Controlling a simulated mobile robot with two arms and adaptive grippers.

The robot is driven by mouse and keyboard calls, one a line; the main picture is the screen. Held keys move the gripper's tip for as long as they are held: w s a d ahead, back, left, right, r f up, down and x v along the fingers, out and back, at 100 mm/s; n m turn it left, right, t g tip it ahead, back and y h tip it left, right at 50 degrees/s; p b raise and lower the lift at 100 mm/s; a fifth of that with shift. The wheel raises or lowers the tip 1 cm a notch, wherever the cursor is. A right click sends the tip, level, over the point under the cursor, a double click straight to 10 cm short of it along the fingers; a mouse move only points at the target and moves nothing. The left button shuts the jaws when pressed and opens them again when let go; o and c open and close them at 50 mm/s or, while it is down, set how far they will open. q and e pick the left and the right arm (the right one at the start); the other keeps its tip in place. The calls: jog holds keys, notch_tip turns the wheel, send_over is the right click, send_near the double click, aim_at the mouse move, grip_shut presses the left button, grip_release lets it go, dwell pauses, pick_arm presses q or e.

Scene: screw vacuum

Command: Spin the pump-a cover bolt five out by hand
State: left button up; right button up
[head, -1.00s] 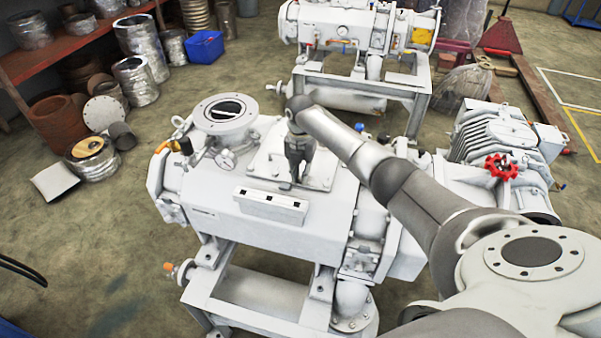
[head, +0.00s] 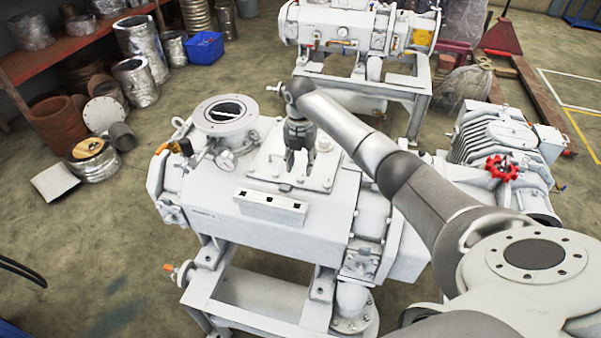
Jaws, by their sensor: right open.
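The pump (head: 225,210), a large white machine on a frame, stands in the middle of the head view. A square cover plate (head: 262,163) with small bolts near its edges lies on its top. Which bolt is number five cannot be told. My right gripper (head: 299,176) points down over the right half of the plate, its two fingers apart. I see nothing held between them. Whether the fingertips straddle a bolt or touch the plate is too small to tell. My left gripper is not in view.
A round flanged port (head: 225,113) with a gauge rises left of the plate. A white box with dark openings (head: 270,207) sits along the front edge. A ribbed unit with a red handwheel (head: 501,168) stands at the right. A second pump (head: 345,32) stands behind.

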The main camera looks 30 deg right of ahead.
aim_at(301, 179)
notch_tip(301, 179, up, 7)
dwell(0.3)
jog(key=shift+f, duration=0.1)
